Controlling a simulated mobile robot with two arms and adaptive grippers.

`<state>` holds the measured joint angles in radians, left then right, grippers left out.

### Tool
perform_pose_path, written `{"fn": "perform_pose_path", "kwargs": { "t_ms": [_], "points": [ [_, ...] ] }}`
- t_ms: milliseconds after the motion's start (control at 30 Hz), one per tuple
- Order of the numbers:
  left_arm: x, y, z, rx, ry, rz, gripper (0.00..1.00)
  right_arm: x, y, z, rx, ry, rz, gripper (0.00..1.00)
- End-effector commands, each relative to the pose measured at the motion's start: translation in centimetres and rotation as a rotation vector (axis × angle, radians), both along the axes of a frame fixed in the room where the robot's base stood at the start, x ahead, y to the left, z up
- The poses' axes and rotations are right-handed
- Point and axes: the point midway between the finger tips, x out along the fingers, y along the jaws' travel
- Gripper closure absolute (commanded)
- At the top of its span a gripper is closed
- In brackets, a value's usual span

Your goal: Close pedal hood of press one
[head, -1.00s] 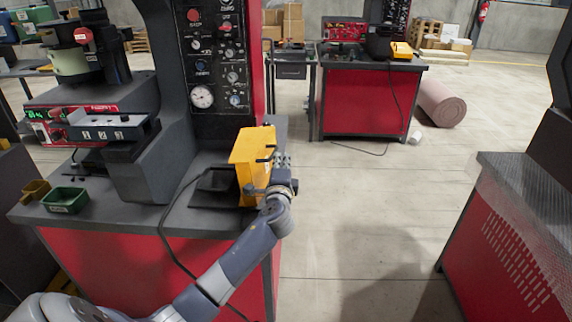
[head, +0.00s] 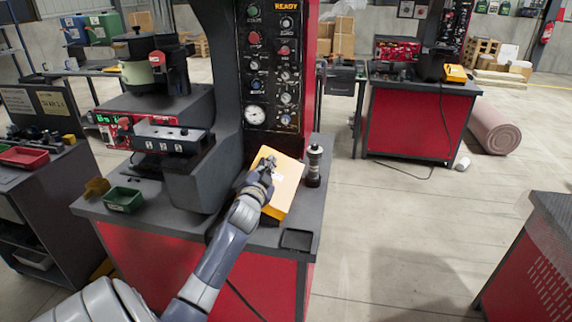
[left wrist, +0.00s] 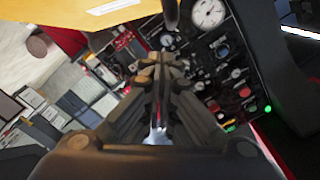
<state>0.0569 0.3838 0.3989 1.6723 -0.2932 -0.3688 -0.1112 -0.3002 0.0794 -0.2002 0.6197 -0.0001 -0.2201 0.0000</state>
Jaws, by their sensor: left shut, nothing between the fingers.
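The yellow pedal hood (head: 286,188) of the press (head: 222,90) is on the bench top in front of the control panel. It is tilted over, with its broad pale face turned upward, and hides the pedal. I cannot tell whether it is fully down. My left gripper (head: 267,163) is shut and empty, at the upper part of the hood's face; contact is unclear. In the left wrist view the shut fingers (left wrist: 159,90) show in the middle, with a yellow edge of the hood (left wrist: 60,25) at the top left. My right gripper is not in view.
A black cylinder (head: 314,166) stands close right of the hood. A small dark tray (head: 297,239) lies near the front edge.

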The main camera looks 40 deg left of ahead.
Motion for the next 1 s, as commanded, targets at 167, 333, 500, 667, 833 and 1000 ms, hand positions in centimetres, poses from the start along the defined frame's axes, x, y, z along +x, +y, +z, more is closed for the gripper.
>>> {"fn": "perform_pose_path", "kwargs": {
  "t_ms": [167, 333, 500, 667, 833, 1000],
  "points": [
    [-1.8, 2.9, -1.2, -0.139, -0.083, 0.002, 1.00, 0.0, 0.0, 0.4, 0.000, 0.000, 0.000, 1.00],
    [-3.1, 5.1, -2.5, -0.259, -0.155, 0.002, 1.00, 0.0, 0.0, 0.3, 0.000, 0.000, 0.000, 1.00],
    [-4.1, 6.6, -3.7, -0.351, -0.214, 0.000, 1.00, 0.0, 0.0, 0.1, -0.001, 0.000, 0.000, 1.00],
    [-4.7, 7.6, -4.7, -0.412, -0.251, 0.001, 1.00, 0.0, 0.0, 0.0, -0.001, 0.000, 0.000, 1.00],
    [-5.0, 8.1, -5.1, -0.449, -0.275, -0.001, 1.00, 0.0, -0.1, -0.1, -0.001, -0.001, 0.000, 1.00],
    [-5.1, 8.3, -5.4, -0.464, -0.284, 0.000, 1.00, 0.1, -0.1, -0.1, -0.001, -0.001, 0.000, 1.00]
  ]
}}
